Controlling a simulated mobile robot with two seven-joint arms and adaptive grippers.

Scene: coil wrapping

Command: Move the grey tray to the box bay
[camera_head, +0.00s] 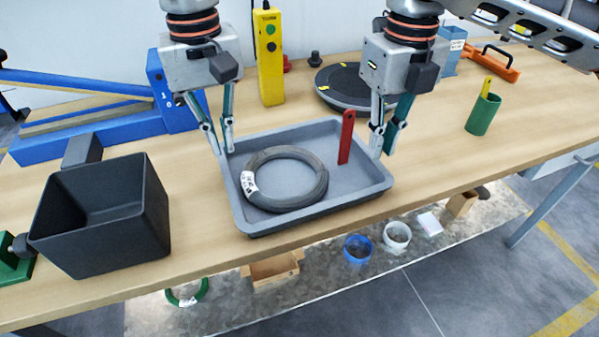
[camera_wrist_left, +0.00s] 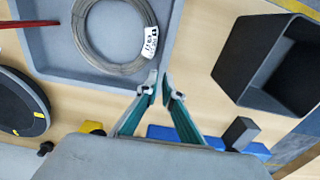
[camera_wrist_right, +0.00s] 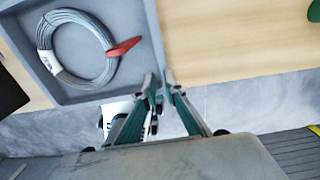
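The grey tray (camera_head: 312,220) is at the middle of the wooden table, close to the front edge. A grey wire coil (camera_head: 262,200) with a white label lies in it, and a red upright piece (camera_head: 346,137) stands beside the coil. My left gripper (camera_head: 223,150) is at the tray's left rim; the left wrist view shows its fingertips (camera_wrist_left: 160,82) close together on both sides of the rim. My right gripper (camera_head: 381,152) pinches the right rim likewise, seen in the right wrist view (camera_wrist_right: 160,82). I cannot tell whether the tray is lifted. No area is clearly recognisable as the box bay.
A black open box (camera_head: 100,215) stands left of the tray. Blue metal frame (camera_head: 150,105), yellow control box (camera_head: 269,58) and dark turntable (camera_head: 345,85) are behind. A green cup (camera_head: 483,115) stands at right. Table is clear between tray and cup. Several items lie below the front edge.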

